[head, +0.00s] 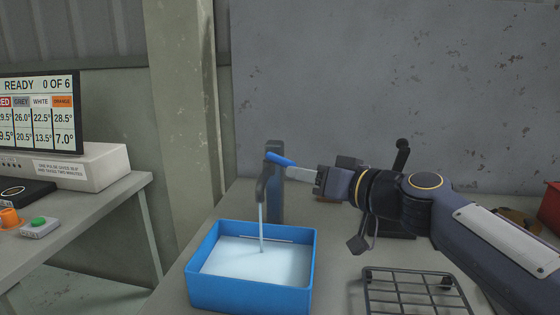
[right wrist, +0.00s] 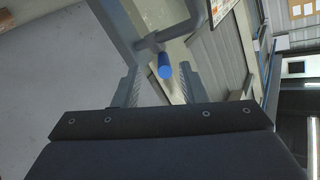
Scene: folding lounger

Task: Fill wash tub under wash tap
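The blue wash tub (head: 200,285) stands on the bench under the wash tap (head: 276,200). A thin stream of water (head: 261,225) falls from the tap's dark spout (head: 263,187) into it. Pale water (head: 255,265) covers the tub's floor, and a light line (head: 265,240) shows on the inner back wall. My right gripper (head: 292,172) is at the tap's blue lever (head: 280,159). In the right wrist view the lever end (right wrist: 165,70) shows between the two spread fingers, with gaps on both sides. My left gripper is out of view.
A dark wire rack (head: 415,290) lies on the bench right of the tub. A dark stand (head: 400,220) is behind my right arm. A red box (head: 550,205) is at the right edge. A separate table (head: 80,225) on the left bears a screen (head: 38,112) and a green button (head: 39,222).

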